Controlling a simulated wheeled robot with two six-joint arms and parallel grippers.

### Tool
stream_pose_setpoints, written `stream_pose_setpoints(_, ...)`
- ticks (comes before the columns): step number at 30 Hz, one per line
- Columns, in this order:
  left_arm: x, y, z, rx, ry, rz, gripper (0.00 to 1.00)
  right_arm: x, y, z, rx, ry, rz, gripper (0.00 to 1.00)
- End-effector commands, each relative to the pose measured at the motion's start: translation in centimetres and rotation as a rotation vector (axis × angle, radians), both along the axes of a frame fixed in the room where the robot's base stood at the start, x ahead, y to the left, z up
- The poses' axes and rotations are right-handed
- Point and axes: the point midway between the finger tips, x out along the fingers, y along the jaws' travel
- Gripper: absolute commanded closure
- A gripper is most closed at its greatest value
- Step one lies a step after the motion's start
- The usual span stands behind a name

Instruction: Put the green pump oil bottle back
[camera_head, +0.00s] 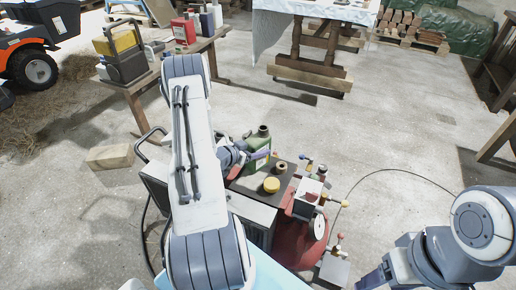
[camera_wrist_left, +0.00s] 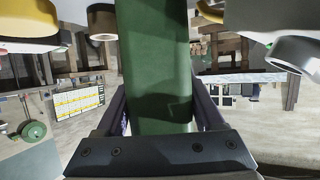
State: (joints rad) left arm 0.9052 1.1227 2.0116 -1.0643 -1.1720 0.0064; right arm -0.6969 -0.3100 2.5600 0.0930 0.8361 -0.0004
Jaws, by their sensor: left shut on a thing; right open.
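The green pump oil bottle (camera_head: 257,143) stands upright at the far side of the compressor's dark top in the head view; I cannot tell whether it touches that top. My left gripper (camera_head: 262,155) is shut on it. In the left wrist view the green bottle (camera_wrist_left: 155,70) fills the middle, between the two fingers (camera_wrist_left: 157,115). My right gripper (camera_head: 368,282) is open and empty at the bottom edge of the head view, only partly shown.
A wooden bench (camera_head: 205,44) holds a red can (camera_head: 183,31) and other containers. A wood block (camera_head: 110,156) lies on the floor. Open floor lies right.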

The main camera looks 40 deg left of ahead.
Motion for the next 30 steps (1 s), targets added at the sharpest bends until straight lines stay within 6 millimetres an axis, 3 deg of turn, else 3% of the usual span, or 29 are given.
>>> stream_pose_setpoints(3, 0.0, 0.0, -0.3, 0.000, -0.001, 0.000, 1.00, 0.0, 0.0, -0.3, 0.000, 0.000, 0.000, 0.34)
stream_pose_setpoints(4, 0.0, 0.0, -0.3, 0.000, 0.000, 0.000, 0.23, 0.0, 0.0, -0.2, 0.000, 0.000, 0.000, 0.34)
stream_pose_setpoints(6, 0.0, 0.0, -0.2, 0.000, 0.000, 0.000, 0.00, 0.0, 0.0, -0.2, 0.000, 0.000, 0.000, 0.34)
stream_pose_setpoints(17, -0.6, 0.2, 0.3, 0.000, 0.000, 0.003, 0.00, 0.0, 0.0, 0.0, 0.000, 0.000, 0.000, 0.34)
stream_pose_setpoints(30, -8.6, 1.5, 3.7, 0.000, 0.000, 0.007, 0.00, 0.0, 0.0, 0.2, 0.000, 0.000, 0.000, 0.34)
